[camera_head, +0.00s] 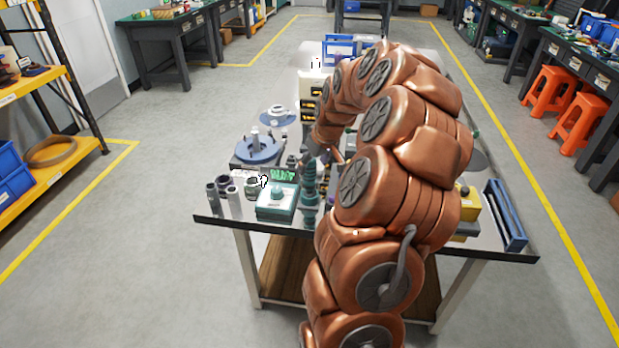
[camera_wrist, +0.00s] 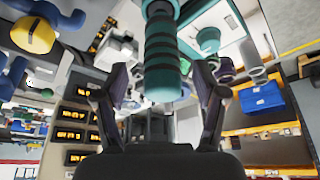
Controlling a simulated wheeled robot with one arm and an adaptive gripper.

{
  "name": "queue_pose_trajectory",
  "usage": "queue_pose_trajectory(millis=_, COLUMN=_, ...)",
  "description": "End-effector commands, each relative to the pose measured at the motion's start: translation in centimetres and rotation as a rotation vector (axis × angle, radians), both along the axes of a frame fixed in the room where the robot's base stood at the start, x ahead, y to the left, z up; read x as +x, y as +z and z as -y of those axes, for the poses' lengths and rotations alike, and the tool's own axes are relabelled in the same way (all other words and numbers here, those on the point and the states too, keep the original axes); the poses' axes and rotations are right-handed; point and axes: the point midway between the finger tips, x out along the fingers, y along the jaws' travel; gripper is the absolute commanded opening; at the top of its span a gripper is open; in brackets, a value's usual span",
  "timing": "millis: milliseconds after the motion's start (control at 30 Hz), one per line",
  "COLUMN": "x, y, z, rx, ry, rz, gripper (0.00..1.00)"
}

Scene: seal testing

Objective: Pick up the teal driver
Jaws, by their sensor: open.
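The teal driver (camera_head: 309,190) stands upright near the front edge of the table, beside a teal-and-white box. It has darker bands along its body. In the wrist view the driver (camera_wrist: 162,60) comes down from the top centre, its lower end in line with the space between my fingers. My gripper (camera_wrist: 160,75) is open, one finger to each side of the driver, with visible gaps. In the head view my gripper (camera_head: 312,155) is small and partly hidden, just above the driver's top. I cannot tell how deep the driver sits between the fingers.
A teal box with a green display (camera_head: 277,200) stands close left of the driver. Several grey cylinders (camera_head: 233,198) stand farther left, with a round blue-topped device (camera_head: 257,147) behind. A blue tray (camera_head: 506,215) lies at the right edge. My arm hides much of the table's middle.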

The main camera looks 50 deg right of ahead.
Motion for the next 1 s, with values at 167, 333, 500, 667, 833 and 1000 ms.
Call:
queue_pose_trajectory(millis=167, x=1.0, y=-1.8, z=-0.1, rx=0.002, ry=0.002, rz=-0.002, gripper=0.7)
queue_pose_trajectory(millis=333, x=1.5, y=-3.2, z=0.1, rx=0.001, ry=0.0, rz=-0.001, gripper=0.7)
queue_pose_trajectory(millis=500, x=1.6, y=-3.3, z=0.1, rx=0.0, ry=0.0, rz=0.001, gripper=0.7)
queue_pose_trajectory(millis=667, x=1.6, y=-3.3, z=0.1, rx=0.0, ry=0.0, rz=0.001, gripper=0.59)
queue_pose_trajectory(millis=833, x=1.6, y=-3.3, z=0.1, rx=0.0, ry=0.0, rz=0.001, gripper=0.41)
queue_pose_trajectory(millis=1000, x=1.6, y=-3.3, z=0.1, rx=0.0, ry=0.0, rz=0.001, gripper=0.24)
